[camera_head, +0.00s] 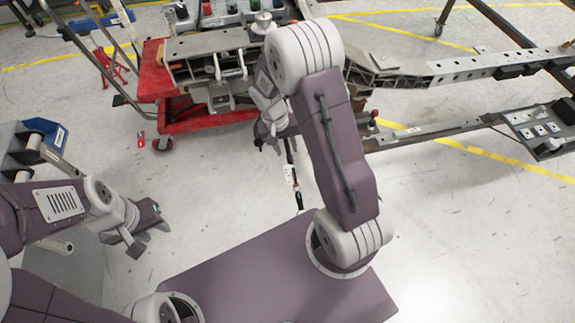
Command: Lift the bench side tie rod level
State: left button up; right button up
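A thin dark rod with red and white parts (291,175) shows below my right gripper, above the pale floor in the picture; I take it to be the tie rod. It slants steeply, and its upper end is hidden at the gripper. My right gripper (273,137) is beside that upper end, partly covered by its own arm. I cannot tell whether it is shut on the rod. My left gripper (148,232) is at the lower left, well apart from the rod. Its fingers are spread and nothing shows between them.
A red cart (152,75) carries a grey metal fixture (205,45) at the back. A long chassis rail (470,68) runs to the right, with a lower bar (435,131) below it. A blue bin (45,131) stands at far left. Floor between my grippers is clear.

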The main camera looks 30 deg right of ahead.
aim_at(290, 160)
jog(key=f, duration=0.3)
jog(key=d+f+b, duration=0.1)
jog(key=f, duration=0.2)
jog(key=f+b, duration=0.1)
jog(key=f, duration=0.1)
jog(key=shift+s+d+f, duration=0.2)
jog(key=shift+f, duration=0.2)
jog(key=shift+c, duration=0.4)
grip_shut()
dwell(0.4)
